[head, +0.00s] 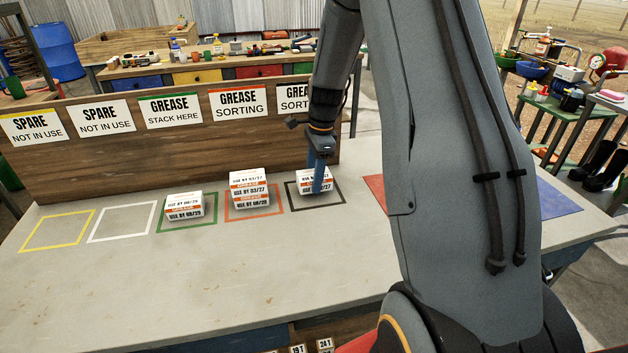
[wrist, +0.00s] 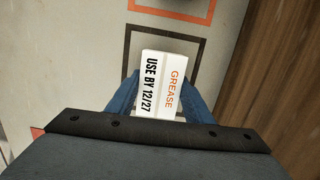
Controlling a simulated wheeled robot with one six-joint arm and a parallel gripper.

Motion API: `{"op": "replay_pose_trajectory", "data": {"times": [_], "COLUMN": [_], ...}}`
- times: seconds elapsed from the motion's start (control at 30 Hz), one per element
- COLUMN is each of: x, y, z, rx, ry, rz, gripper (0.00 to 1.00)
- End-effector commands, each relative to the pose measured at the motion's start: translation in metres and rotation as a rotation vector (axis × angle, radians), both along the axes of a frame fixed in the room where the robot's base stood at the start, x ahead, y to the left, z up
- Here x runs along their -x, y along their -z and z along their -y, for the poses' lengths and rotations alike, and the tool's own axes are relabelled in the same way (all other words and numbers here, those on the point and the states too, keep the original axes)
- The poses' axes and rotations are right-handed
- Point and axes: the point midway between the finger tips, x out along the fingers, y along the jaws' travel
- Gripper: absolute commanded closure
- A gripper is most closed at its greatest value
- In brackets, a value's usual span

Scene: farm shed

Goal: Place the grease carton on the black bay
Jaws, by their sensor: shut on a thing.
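The grease carton (head: 306,178) is a small white box with an orange label and "USE BY 12/27". My gripper (head: 318,180) points down from above with its blue fingers shut on the carton. The carton also shows between the fingers in the wrist view (wrist: 163,85). The black bay (head: 300,208) is a black square outline on the bench. The carton is over its area; whether its underside touches the bench I cannot tell. The wrist view shows the outline (wrist: 175,30) around and beyond the carton, its near side hidden.
The orange bay (head: 281,212) left of the black one holds stacked grease cartons (head: 249,188). The green bay (head: 187,230) holds one carton (head: 184,206). White (head: 123,222) and yellow (head: 57,230) bays are empty. A wooden signboard (head: 200,150) stands behind; my arm hides bench to the right.

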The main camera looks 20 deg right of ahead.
Motion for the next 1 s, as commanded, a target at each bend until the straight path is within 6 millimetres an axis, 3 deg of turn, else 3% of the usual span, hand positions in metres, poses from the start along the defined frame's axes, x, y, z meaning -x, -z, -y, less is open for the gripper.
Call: {"op": "replay_pose_trajectory", "data": {"times": [0.13, 0.5, 0.53, 0.6, 1.0], "x": [0.001, 0.0, 0.0, 0.0, 0.0], "y": [0.018, 0.022, 0.022, 0.022, 0.016], "z": [0.0, 0.0, 0.0, 0.0, 0.0], "rx": [0.0, 0.0, 0.0, 0.0, 0.0], "ry": [0.001, 0.0, 0.0, 0.0, 0.0], "rz": [-0.002, 0.0, 0.0, 0.0, 0.001], "gripper": [0.78, 0.78, 0.48, 0.37, 0.34]}}
